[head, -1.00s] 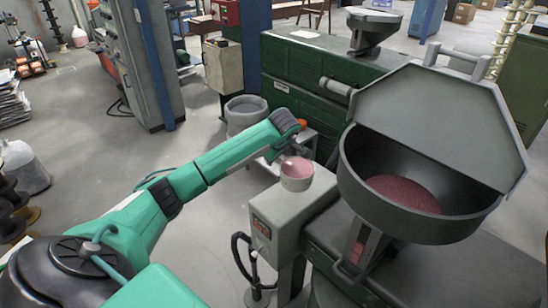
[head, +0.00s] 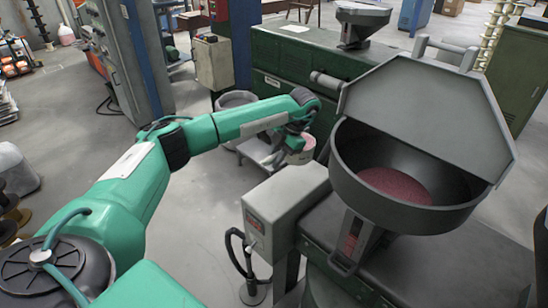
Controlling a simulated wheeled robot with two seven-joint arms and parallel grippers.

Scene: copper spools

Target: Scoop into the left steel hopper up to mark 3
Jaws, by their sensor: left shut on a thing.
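A dark steel hopper (head: 350,187) with its lid (head: 430,120) swung open stands at the right. Reddish-pink granules (head: 395,186) lie in its bowl. A sight window (head: 352,238) on its front shows red inside; I cannot read its marks. My left gripper (head: 298,140) is shut on a pale scoop cup (head: 301,155), held left of the hopper's rim, apart from it. Some pink shows at the cup, but how full it is I cannot tell. A second, smaller hopper (head: 361,22) stands on the green machine behind. My right gripper is out of view.
A grey control box (head: 283,200) stands below the cup, left of the hopper. A grey bin (head: 236,100) stands on the floor behind my left arm. Green cabinets (head: 290,65) close off the back.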

